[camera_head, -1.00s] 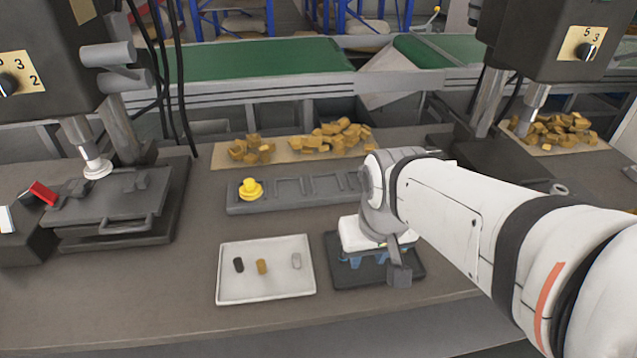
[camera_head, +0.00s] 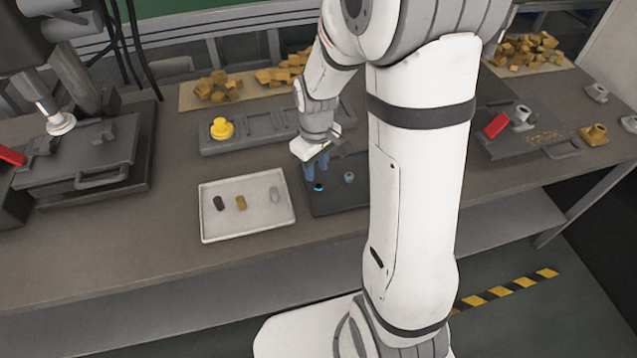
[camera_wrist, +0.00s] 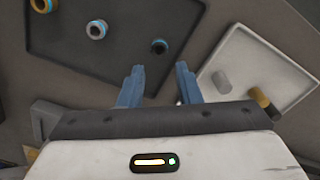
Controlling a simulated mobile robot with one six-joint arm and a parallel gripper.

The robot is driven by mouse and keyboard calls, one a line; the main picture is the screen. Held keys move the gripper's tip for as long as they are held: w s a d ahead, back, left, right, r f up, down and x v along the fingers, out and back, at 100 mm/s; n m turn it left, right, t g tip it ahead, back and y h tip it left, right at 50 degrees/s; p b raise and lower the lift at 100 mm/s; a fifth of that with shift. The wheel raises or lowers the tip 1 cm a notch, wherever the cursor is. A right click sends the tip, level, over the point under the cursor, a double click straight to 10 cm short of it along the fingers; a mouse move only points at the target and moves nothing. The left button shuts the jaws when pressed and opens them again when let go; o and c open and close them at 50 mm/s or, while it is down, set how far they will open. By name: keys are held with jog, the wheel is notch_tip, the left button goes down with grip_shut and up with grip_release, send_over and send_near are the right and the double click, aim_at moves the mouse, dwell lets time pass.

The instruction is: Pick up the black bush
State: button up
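A small black cylinder, the black bush by its look (camera_head: 219,203), stands in the white tray (camera_head: 206,228), left of a brass cylinder (camera_head: 241,202) and a grey one (camera_head: 274,193). My gripper (camera_head: 316,168) is above the dark tray, right of the white tray. Its blue fingers (camera_wrist: 160,68) are apart and empty.
The dark tray also holds a grey ringed part (camera_head: 349,177) and, in the wrist view, a brass one (camera_wrist: 42,5). Behind is a grey slotted holder (camera_head: 262,135) with a yellow part (camera_head: 222,129). A press (camera_head: 75,165) stands left. The bench front is clear.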

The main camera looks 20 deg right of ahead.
aim_at(318, 185)
jog(key=f, duration=0.5)
jog(key=shift+s+d+f, duration=0.15)
jog(key=shift+s+f, duration=0.1)
jog(key=shift+s, duration=0.05)
grip_shut()
